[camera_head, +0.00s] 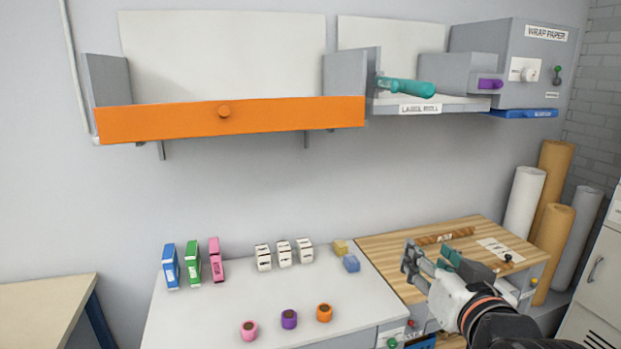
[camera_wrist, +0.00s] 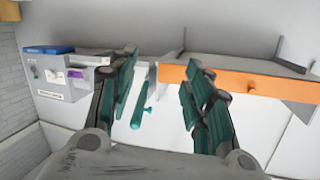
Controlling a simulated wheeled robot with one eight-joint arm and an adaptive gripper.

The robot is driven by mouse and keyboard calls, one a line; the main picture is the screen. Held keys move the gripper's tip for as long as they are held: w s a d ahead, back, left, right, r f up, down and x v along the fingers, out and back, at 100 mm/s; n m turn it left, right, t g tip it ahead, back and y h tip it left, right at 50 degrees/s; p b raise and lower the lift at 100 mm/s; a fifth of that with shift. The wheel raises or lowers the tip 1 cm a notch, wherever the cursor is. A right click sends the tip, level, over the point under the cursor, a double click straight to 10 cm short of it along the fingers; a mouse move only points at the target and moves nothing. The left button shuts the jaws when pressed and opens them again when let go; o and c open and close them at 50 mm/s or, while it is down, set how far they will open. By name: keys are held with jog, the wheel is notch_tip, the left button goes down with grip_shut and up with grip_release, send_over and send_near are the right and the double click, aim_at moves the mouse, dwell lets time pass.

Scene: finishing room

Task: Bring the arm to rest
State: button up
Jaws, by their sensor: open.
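My gripper (camera_head: 425,258) is at the right of the head view, above the wooden board, with its arm coming in from the lower right corner. Its fingers are apart and nothing shows between them. In the wrist view my gripper (camera_wrist: 165,95) shows two teal-padded fingers spread wide. Beyond the fingers, the wall shelf and the label-roll unit show in the distance, upside to the camera's own tilt.
A white table (camera_head: 210,325) holds several small boxes and three coloured rings. The wooden board (camera_head: 385,250) lies beside it. An orange-fronted shelf (camera_head: 290,112), a teal handle (camera_head: 405,88) and a wrap-paper unit (camera_head: 540,65) are on the wall. Paper rolls (camera_head: 553,170) stand at right.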

jog(key=s+f+g+b, duration=0.3)
jog(key=f+b, duration=0.1)
jog(key=f, duration=0.6)
jog(key=s+f+n+g+b, duration=0.1)
jog(key=s+f+g+b, duration=0.2)
jog(key=f, duration=0.6)
jog(key=s+f+g+b, duration=0.2)
jog(key=f+b, duration=0.4)
jog(key=f, duration=0.4)
jog(key=shift+s+d+f+n+g+h, duration=0.3)
jog(key=shift+s+n+g, duration=0.1)
jog(key=shift+s, duration=0.4)
